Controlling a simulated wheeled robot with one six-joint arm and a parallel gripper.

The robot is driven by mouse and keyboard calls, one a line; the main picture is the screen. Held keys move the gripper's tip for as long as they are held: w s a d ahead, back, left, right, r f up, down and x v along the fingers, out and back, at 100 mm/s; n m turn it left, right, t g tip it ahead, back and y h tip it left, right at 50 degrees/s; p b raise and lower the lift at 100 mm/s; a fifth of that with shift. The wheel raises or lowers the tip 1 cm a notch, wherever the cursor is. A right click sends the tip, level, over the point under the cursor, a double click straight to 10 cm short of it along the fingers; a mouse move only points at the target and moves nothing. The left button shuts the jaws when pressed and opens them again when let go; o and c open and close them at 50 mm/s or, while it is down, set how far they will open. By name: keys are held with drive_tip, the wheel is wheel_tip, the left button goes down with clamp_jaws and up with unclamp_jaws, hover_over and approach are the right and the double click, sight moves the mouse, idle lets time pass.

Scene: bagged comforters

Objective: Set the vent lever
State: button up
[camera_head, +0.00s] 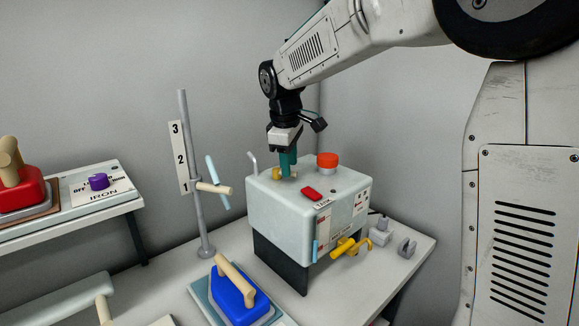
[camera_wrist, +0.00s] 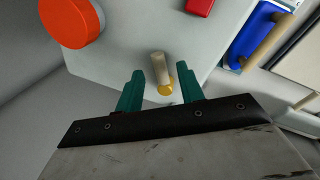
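The steam box (camera_head: 275,215) stands on a table, and its small print is too small to read. On its top is a short lever with a tan grip and yellow base (camera_head: 277,173); no label shows that it is the vent lever. My gripper (camera_head: 288,163) points down at the box top beside this lever. In the wrist view, the green fingers of my gripper (camera_wrist: 160,76) are apart, with the tan and yellow lever (camera_wrist: 160,68) between them and gaps on both sides. Whether the fingertips reach lever height is unclear.
A red-orange knob (camera_head: 327,160) and red button (camera_head: 312,194) are on the box top. A yellow handle (camera_head: 345,247) juts from its front. A post (camera_head: 190,150) with a tan arm and a 1-2-3 scale stands left. A blue iron (camera_head: 233,287) lies in front.

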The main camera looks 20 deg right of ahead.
drive_tip(key=shift+w+d+f, duration=0.1)
drive_tip(key=shift+f, duration=0.7)
clamp_jaws()
drive_tip(key=shift+m, duration=0.4)
unclamp_jaws()
